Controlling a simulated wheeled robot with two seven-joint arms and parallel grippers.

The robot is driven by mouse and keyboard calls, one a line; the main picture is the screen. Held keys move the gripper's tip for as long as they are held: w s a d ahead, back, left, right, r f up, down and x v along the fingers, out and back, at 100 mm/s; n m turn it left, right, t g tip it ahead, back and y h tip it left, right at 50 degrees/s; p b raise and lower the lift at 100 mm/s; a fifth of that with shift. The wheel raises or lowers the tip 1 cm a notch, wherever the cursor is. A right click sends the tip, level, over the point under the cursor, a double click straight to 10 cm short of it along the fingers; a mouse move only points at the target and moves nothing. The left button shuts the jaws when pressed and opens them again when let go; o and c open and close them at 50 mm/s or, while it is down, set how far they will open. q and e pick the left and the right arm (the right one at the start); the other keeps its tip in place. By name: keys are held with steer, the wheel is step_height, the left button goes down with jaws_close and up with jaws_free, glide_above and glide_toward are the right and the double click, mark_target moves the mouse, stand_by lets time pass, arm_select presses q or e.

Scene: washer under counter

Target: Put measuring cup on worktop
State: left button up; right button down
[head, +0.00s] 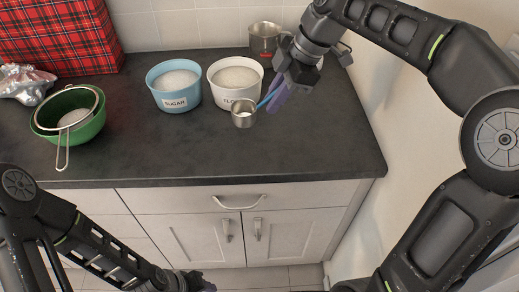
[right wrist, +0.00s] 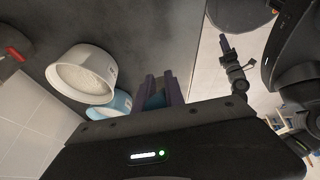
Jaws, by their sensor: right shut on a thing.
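The small metal measuring cup (head: 243,114) is over the worktop (head: 205,140), in front of the white flour bowl, with its opening facing up. Its light blue handle (head: 268,97) runs to my right gripper (head: 278,96). The purple fingers are shut on this handle; in the right wrist view they show at the middle (right wrist: 160,91), with blue between them. I cannot tell whether the cup's base touches the worktop. My left gripper (head: 200,283) is low at the bottom edge, in front of the cabinet, partly hidden; its jaw opening is unclear.
A white flour bowl (head: 222,93), a blue sugar bowl (head: 163,96) and a metal mug (head: 253,41) stand near the cup. A green bowl with a sieve (head: 85,129) is at left. The worktop's front right part is clear. A wall (head: 395,140) bounds the right.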

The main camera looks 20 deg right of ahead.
steer(key=shift+a, duration=0.15)
step_height(320, 180, down, 6)
stand_by(0.4)
steer(key=shift+f, duration=0.1)
steer(key=shift+f+p, duration=0.4)
steer(key=shift+f, duration=1.5)
steer(key=shift+f, duration=0.2)
steer(key=c, duration=1.4)
jaws_free()
steer(key=shift+r, duration=0.1)
